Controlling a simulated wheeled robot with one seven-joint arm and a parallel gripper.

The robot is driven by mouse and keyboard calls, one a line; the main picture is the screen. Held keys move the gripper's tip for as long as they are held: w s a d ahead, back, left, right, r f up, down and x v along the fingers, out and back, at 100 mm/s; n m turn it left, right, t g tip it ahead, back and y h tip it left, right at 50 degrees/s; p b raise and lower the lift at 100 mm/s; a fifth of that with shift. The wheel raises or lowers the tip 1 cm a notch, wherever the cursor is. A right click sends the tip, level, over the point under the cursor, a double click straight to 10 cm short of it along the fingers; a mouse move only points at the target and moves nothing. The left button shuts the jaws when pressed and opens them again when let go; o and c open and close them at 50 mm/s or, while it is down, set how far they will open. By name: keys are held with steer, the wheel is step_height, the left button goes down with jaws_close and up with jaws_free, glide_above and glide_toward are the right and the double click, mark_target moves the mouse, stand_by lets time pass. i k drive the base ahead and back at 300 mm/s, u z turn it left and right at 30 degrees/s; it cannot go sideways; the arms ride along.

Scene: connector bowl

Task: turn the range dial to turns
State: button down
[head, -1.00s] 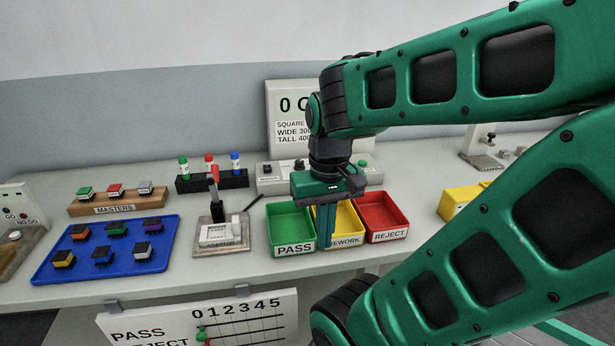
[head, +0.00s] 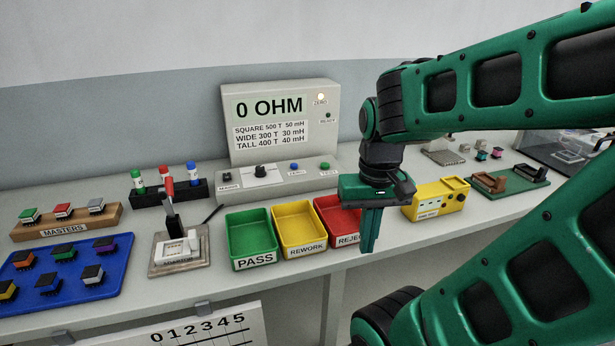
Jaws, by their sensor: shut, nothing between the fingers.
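The dial's pointer setting is too small to read. The display (head: 270,106) reads 0 OHM. My gripper (head: 369,248) points down with its fingers together and empty, in front of the red REJECT tray, to the right of and nearer than the dial. It touches nothing that I can see.
Green PASS (head: 251,237), yellow REWORK (head: 299,228) and red REJECT (head: 336,214) trays stand between the meter and the bench front. A clamp fixture with a red-handled lever (head: 179,245) stands left of them. A yellow box (head: 436,200) is at the right.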

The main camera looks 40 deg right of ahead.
mark_target(260, 172)
steer(key=z, duration=1.55)
steer(key=k, duration=0.65)
steer(key=u, duration=0.9)
steer(key=i, duration=1)
steer(key=z, duration=0.05)
